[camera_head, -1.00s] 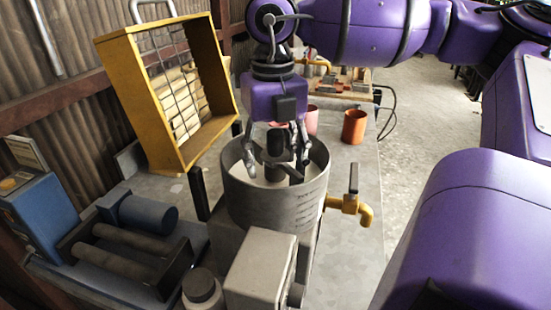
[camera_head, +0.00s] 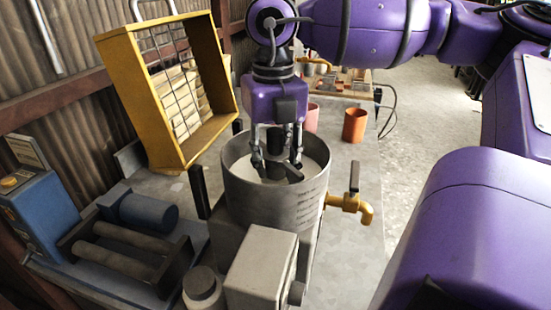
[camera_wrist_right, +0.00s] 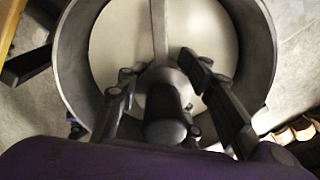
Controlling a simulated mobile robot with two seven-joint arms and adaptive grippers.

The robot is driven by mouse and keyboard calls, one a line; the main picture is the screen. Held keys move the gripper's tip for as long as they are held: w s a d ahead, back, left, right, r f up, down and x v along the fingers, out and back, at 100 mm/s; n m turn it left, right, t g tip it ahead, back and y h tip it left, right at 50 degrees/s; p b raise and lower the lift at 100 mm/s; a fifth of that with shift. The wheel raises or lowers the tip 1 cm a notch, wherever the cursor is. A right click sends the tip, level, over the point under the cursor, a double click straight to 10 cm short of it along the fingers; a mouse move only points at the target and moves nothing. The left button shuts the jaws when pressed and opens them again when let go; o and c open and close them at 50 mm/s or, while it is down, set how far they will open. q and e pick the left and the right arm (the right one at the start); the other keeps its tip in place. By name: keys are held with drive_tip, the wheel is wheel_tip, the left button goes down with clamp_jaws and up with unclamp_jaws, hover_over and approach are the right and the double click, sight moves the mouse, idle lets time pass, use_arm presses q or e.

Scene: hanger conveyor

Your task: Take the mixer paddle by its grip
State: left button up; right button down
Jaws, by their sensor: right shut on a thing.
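The mixer paddle's dark, upright grip (camera_head: 275,146) stands in the middle of the round grey mixing pot. In the right wrist view the grip (camera_wrist_right: 165,120) is seen from above, with a grey bar of the paddle (camera_wrist_right: 159,30) running from it towards the pot's far rim. My right gripper (camera_head: 276,163) points down into the pot and is shut on the grip, one finger on each side. Its fingers (camera_wrist_right: 160,80) also show around the grip in the wrist view. The paddle's lower part is hidden in the pale contents. My left gripper is not in view.
The pot's wall (camera_head: 272,203) rises around my fingers. A yellow tap (camera_head: 350,203) sticks out at its right. A yellow sieve frame (camera_head: 128,85) stands at the left, and a grey box (camera_head: 260,270) is in front.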

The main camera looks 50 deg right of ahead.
drive_tip(key=shift+r, duration=0.2)
drive_tip(key=shift+w+r, duration=0.1)
drive_tip(key=shift+r, duration=0.55)
wheel_tip(320, 180, up, 16)
drive_tip(key=b, duration=0.1)
drive_tip(key=shift+r, duration=0.2)
